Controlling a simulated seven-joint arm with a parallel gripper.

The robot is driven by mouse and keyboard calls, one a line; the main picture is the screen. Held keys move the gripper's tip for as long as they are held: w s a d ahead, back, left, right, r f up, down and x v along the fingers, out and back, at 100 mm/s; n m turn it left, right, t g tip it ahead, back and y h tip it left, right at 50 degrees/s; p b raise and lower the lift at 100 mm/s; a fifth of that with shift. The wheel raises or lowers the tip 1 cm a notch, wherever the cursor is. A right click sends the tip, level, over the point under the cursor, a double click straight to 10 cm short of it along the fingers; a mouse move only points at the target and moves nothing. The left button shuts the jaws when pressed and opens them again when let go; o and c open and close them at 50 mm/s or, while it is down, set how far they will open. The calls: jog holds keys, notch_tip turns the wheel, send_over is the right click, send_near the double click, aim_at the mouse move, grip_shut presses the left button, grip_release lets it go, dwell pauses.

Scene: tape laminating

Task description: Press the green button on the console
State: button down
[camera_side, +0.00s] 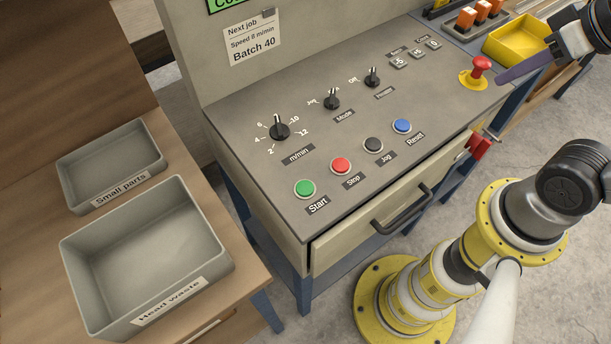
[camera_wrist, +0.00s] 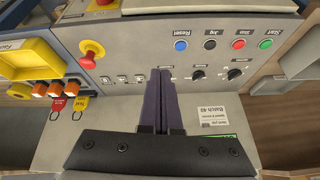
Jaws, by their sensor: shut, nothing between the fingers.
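The green Start button (camera_side: 305,188) sits at the front left corner of the console's sloping grey panel (camera_side: 240,110). It also shows in the wrist view (camera_wrist: 265,44), at the upper right. My gripper (camera_side: 502,79) is at the right in the side view, with its dark purple fingers beside the red emergency stop in the picture. It is far to the right of the green button and apart from it. In the wrist view the fingers (camera_wrist: 163,76) lie together, with nothing between them. The green button is fully visible and uncovered.
Red (camera_side: 341,166), black (camera_side: 374,145) and blue (camera_side: 402,126) buttons continue the green button's row. Knobs (camera_side: 279,130) stand behind it. The red mushroom stop (camera_side: 480,68) rises at the panel's right. Grey bins (camera_side: 150,250) stand on the left bench. Space above the button row looks clear.

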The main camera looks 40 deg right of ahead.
notch_tip(320, 180, up, 4)
jog(key=w+a+m, duration=0.1)
jog(key=w+m, duration=0.1)
jog(key=w, duration=0.1)
jog(key=n+g, duration=0.4)
jog(key=g, duration=0.1)
send_over(305, 187)
notch_tip(305, 187, down, 6)
jog(key=shift+r, duration=0.1)
notch_tip(305, 187, down, 14)
jog(key=shift+f, duration=0.1)
